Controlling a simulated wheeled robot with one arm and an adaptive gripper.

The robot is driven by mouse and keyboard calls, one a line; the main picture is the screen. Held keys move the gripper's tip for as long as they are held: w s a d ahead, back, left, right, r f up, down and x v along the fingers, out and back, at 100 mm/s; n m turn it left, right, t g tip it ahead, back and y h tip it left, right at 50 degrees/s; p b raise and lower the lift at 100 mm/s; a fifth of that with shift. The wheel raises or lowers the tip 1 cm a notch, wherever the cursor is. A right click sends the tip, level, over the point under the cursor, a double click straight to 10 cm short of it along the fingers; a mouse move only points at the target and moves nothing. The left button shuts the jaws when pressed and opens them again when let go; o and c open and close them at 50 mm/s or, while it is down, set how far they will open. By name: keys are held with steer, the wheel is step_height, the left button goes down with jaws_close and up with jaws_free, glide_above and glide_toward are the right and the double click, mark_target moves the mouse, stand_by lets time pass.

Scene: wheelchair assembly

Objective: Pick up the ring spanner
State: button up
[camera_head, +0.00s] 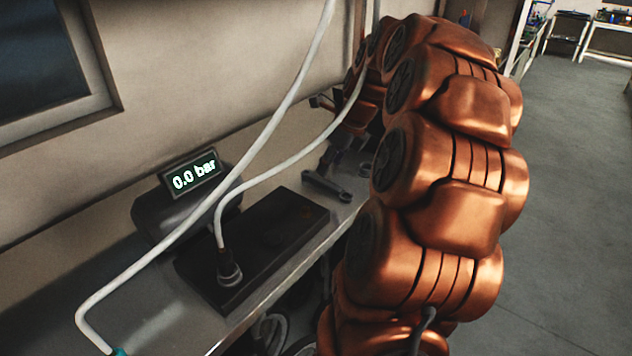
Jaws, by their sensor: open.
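A dark grey spanner (326,186), which looks like the ring spanner, lies flat on the workbench, just right of the black plate. A round end shows at its right, near the bench's front edge. My gripper (340,158) is small and dark at the far end of my copper-coloured arm, just behind and above the spanner. It is open, and no tool shows between its fingers. My arm hides part of the gripper and the bench behind it.
The workbench (150,312) runs along the wall. A black plate (285,222) with a hose fitting (229,270) and a pressure display (195,176) reading 0.0 bar stand on it. Pale hoses (262,140) cross above. Open floor (575,200) lies to the right.

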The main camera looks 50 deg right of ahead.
mark_target(324, 181)
steer(key=shift+d+f+m, duration=0.1)
steer(key=shift+d+m, duration=0.3)
steer(key=shift+d, duration=0.2)
steer(key=shift+d+f, duration=0.1)
steer(key=shift+f, duration=0.1)
steer(key=p+x, duration=0.1)
steer(key=x, duration=0.2)
steer(key=p+x, duration=0.1)
steer(key=x, duration=0.2)
steer(key=shift+w+f, duration=0.15)
steer(key=shift+w, duration=0.2)
steer(key=shift+w+f, duration=0.1)
steer(key=shift+f, duration=0.25)
steer(key=shift+f, duration=0.15)
jaws_close()
